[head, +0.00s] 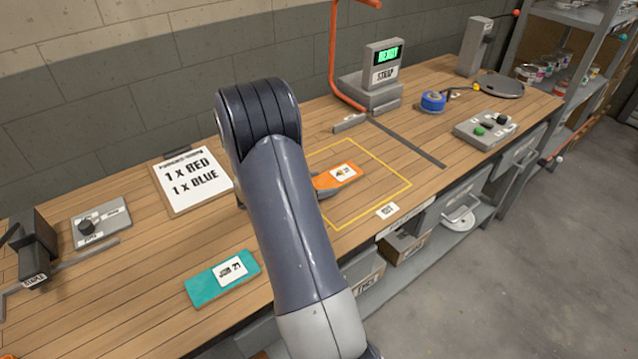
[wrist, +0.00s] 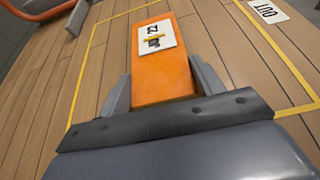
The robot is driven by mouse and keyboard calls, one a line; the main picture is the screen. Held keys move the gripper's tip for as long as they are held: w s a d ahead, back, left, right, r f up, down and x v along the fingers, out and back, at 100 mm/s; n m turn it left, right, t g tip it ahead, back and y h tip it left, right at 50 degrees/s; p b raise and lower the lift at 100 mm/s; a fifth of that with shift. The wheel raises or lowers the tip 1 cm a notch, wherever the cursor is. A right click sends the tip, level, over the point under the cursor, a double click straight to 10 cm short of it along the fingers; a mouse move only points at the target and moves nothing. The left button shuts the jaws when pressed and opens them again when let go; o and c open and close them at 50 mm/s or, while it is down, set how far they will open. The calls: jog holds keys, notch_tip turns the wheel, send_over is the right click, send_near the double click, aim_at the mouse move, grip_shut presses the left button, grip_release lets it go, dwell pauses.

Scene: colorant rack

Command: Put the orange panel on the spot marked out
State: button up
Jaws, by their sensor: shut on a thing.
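The orange panel (head: 338,177) carries a white label and shows to the right of my arm in the head view. It lies within the yellow outlined spot (head: 384,203) on the wooden bench, as far as I can see. In the wrist view the orange panel (wrist: 163,75) runs away from me between the two grey fingers of my gripper (wrist: 163,88), which is shut on it. Yellow lines show on both sides of it. I cannot tell whether the panel touches the bench. My arm hides the left part of the outline in the head view.
A teal panel (head: 222,278) lies at the front left of the bench. A clipboard (head: 193,180) reads 1 x RED, 1 x BLUE. A label OUT (head: 387,210) sits by the outline.

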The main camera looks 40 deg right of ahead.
jog(key=o, duration=1.1)
jog(key=shift+r+p, duration=0.25)
jog(key=shift+p, duration=0.05)
jog(key=b+v, duration=0.1)
jog(key=v, duration=1.1)
jog(key=shift+d, duration=0.1)
jog(key=x, duration=0.8)
jog(key=f+x, duration=0.1)
jog(key=x, duration=0.3)
jog(key=shift+s+d, duration=0.1)
jog(key=shift+a+r+p, duration=0.2)
jog(key=shift+r+p, duration=0.2)
jog(key=shift+r, duration=1.65)
